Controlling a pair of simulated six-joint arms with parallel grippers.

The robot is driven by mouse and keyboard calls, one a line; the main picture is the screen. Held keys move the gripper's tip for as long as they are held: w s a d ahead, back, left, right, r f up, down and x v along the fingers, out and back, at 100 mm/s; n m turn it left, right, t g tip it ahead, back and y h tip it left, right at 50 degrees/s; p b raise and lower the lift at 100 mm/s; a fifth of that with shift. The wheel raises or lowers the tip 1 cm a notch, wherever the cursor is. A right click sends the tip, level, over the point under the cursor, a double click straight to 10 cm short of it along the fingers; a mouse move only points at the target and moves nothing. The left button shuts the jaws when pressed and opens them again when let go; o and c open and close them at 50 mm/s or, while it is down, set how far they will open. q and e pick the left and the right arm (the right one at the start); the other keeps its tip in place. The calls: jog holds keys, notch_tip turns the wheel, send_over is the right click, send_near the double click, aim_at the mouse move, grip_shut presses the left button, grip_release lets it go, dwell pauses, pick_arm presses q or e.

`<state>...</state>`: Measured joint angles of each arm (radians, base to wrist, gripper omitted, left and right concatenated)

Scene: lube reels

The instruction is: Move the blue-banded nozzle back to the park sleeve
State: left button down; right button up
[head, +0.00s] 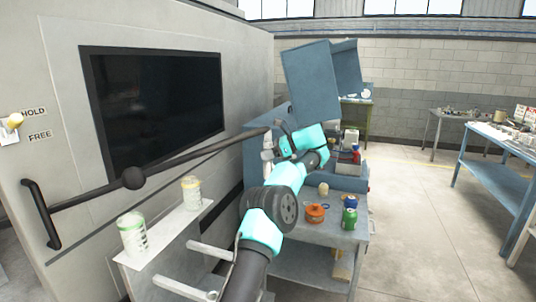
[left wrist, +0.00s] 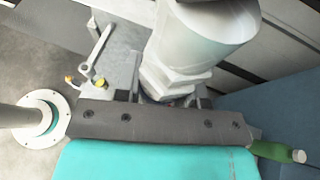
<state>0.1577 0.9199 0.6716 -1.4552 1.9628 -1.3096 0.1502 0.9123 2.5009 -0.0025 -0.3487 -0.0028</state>
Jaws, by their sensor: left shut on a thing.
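My left gripper (head: 273,142) is at the left side of the blue workbench, beside the large grey cabinet. In the left wrist view the gripper (left wrist: 170,97) is shut on a pale grey nozzle-like piece (left wrist: 195,40) with a hexagonal collar. My right gripper is not in view.
A long dark bar (head: 190,155) with a ball crosses before the cabinet (head: 255,75). Two pale containers stand on a shelf (head: 165,237).

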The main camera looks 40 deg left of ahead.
pick_arm(q)
jog(key=s+a, duration=0.6)
jog(key=s, duration=0.5)
jog(key=shift+s+a+r, duration=0.15)
jog(key=shift+a, duration=0.15)
dwell(1.2)
jog(key=shift+f, duration=0.3)
jog(key=shift+f, duration=1.15)
jog(key=shift+f, duration=1.15)
jog(key=shift+f, duration=1.7)
